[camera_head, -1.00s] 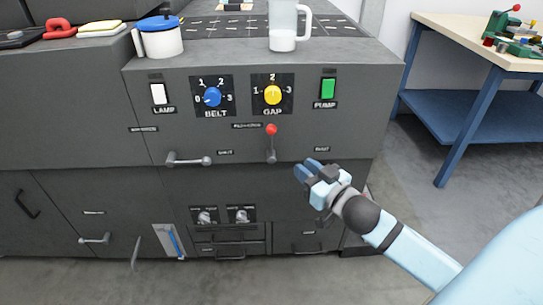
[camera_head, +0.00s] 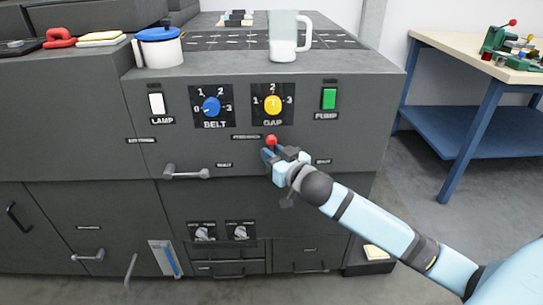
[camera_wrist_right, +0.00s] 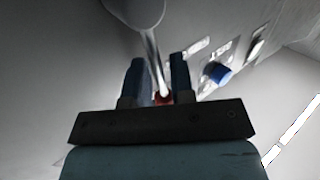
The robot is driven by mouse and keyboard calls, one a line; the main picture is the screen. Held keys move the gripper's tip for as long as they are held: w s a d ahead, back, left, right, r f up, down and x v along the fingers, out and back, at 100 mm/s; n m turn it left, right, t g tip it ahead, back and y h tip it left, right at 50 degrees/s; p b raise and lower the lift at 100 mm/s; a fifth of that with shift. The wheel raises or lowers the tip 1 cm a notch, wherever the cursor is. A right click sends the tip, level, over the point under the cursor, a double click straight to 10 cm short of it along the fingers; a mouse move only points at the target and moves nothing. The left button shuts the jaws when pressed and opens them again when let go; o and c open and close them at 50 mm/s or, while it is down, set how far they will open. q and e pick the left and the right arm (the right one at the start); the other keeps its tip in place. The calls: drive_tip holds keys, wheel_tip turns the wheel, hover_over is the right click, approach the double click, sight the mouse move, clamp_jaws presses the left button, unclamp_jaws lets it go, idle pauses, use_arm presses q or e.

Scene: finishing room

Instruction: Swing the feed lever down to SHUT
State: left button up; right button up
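The feed lever has a red knob (camera_head: 271,140) on a grey shaft and stands upright on the dark machine front, below the GAP dial. My right gripper (camera_head: 268,154) is at the lever, just below the knob, and covers most of the shaft in the head view. In the right wrist view the lever shaft (camera_wrist_right: 152,52) runs between the two blue fingers of this gripper (camera_wrist_right: 157,62). The red knob (camera_wrist_right: 163,97) shows deep between the fingers, near the palm. Gaps show beside the shaft, so the gripper looks open around it. My left gripper is out of view.
A grey horizontal handle (camera_head: 186,172) sticks out left of the lever. Above are the blue BELT dial (camera_head: 211,107), yellow GAP dial (camera_head: 272,106) and green PUMP switch (camera_head: 329,99). A workbench (camera_head: 478,62) stands right.

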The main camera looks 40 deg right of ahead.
drive_tip(key=shift+w, duration=0.2)
clamp_jaws()
